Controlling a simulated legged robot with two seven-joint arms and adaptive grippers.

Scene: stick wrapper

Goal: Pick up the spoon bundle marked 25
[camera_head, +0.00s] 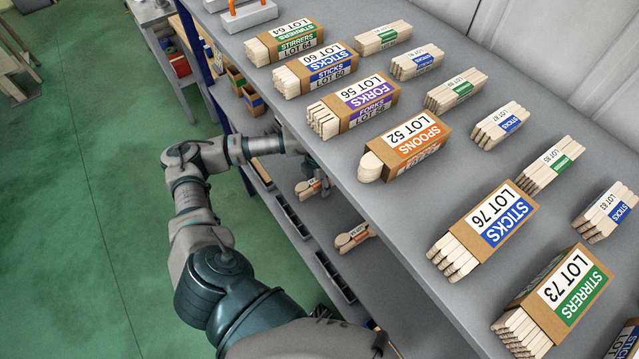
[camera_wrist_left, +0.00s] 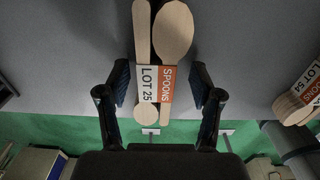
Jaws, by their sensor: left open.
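The spoon bundle marked LOT 25 (camera_wrist_left: 154,85) shows in the left wrist view. It is a few pale wooden spoons in a white and orange wrap, lying on a grey shelf with both ends sticking out. My left gripper (camera_wrist_left: 160,72) is open, with one dark finger on each side of the bundle. A gap shows between each finger and the wrap, and I cannot tell the height between them. In the head view my left arm reaches under the upper shelf, where its edge hides most of the gripper. My right gripper is not in view.
Another spoon bundle, LOT 54 (camera_wrist_left: 303,98), lies at the right in the left wrist view. In the head view, the upper shelf (camera_head: 385,215) carries several boxed and loose bundles, including LOT 52 spoons (camera_head: 408,145). A small bundle (camera_head: 352,238) lies on the lower shelf.

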